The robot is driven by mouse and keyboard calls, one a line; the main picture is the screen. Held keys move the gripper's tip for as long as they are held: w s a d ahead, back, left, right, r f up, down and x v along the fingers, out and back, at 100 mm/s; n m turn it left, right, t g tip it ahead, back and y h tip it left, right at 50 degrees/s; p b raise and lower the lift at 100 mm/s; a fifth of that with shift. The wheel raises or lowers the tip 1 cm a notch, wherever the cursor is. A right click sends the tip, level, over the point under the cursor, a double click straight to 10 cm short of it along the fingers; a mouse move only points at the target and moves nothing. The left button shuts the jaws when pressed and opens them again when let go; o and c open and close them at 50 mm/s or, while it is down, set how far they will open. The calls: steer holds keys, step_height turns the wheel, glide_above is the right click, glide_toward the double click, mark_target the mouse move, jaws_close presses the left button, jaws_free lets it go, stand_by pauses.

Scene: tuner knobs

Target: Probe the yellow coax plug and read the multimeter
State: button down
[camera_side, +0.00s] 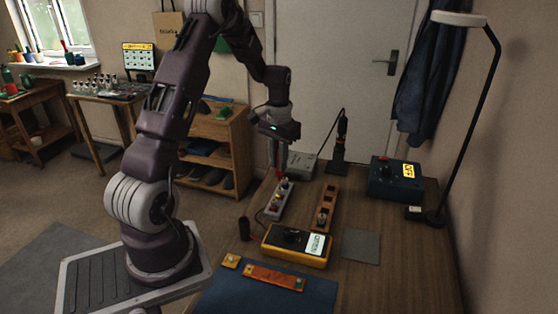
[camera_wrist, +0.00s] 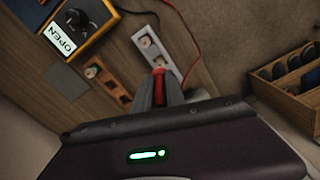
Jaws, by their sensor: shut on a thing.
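My gripper (camera_side: 277,168) is shut on a red probe, which also shows between the fingers (camera_wrist: 159,88) in the wrist view. It points down over the far end of a grey strip (camera_side: 272,213) carrying several small plugs; the strip also shows in the wrist view (camera_wrist: 171,62). The probe tip is hard to see, so I cannot tell whether it touches a plug. Which plug is the yellow coax one is too small to tell. The yellow multimeter (camera_side: 298,245) lies in front of the strip; in the wrist view its display (camera_wrist: 61,38) reads OPEN.
A brown strip with sockets (camera_side: 326,205) lies right of the grey strip. A dark box marked OFF (camera_side: 392,181), a black stand (camera_side: 340,150) and a grey box (camera_side: 302,167) stand behind. A black cup (camera_side: 244,228) is left of the meter. An orange strip (camera_side: 273,277) lies in front.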

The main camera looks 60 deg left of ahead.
steer(key=shift+r, duration=2.45)
